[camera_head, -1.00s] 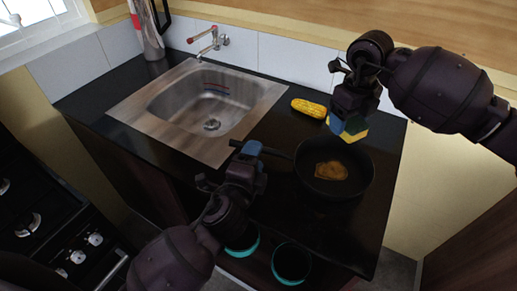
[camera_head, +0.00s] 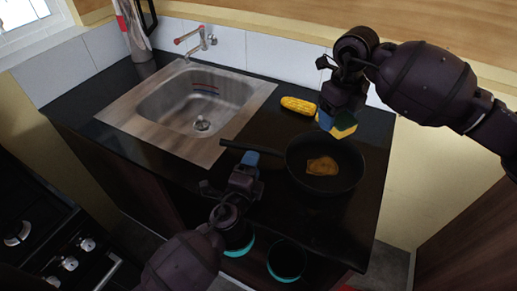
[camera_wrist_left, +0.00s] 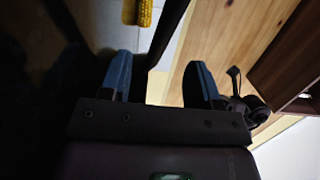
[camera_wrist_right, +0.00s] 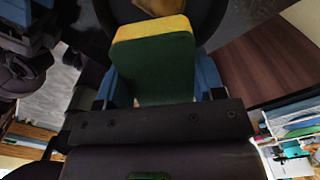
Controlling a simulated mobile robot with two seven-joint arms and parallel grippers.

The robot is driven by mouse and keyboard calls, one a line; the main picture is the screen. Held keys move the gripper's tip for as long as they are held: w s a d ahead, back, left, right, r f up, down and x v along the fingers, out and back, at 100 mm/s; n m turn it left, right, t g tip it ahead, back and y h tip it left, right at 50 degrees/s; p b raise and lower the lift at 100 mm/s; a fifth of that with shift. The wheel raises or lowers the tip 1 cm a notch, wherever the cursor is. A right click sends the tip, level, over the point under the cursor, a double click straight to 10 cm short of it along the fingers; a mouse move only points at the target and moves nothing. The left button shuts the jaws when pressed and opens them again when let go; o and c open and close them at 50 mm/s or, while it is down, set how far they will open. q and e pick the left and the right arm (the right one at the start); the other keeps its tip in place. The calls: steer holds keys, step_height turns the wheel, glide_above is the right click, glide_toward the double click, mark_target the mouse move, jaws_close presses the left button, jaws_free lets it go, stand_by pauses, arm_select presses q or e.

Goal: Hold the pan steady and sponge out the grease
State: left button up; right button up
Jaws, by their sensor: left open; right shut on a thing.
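A black frying pan (camera_head: 343,181) sits on the dark counter, its handle (camera_head: 252,148) pointing left. A brown grease patch (camera_head: 322,166) lies on its bottom. My left gripper (camera_head: 249,160) is open, just in front of the handle and not closed on it. In the left wrist view its blue fingers (camera_wrist_left: 160,78) are apart, with a dark bar, likely the handle, between them. My right gripper (camera_head: 338,112) is shut on a yellow and green sponge (camera_head: 344,126), held above the pan's back rim. The sponge (camera_wrist_right: 154,60) also fills the jaws in the right wrist view, with the grease patch beyond it.
A corn cob (camera_head: 298,105) lies on the counter behind the pan, left of my right gripper. A steel sink (camera_head: 150,135) with a red-handled tap (camera_head: 195,40) is at the left. Teal-rimmed dark containers (camera_head: 286,262) are below the front edge.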

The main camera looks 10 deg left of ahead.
mark_target(259, 147)
arm_select(q)
steer(key=shift+w+d, duration=0.15)
steer(key=shift+w, duration=0.9)
steer(key=shift+w+d, duration=0.2)
steer(key=shift+w, duration=0.8)
steer(key=shift+w+d, duration=0.15)
steer(key=shift+w, duration=0.9)
steer(key=shift+c, duration=1)
steer(key=shift+c, duration=0.3)
steer(key=c, duration=0.8)
steer(key=shift+r, duration=0.15)
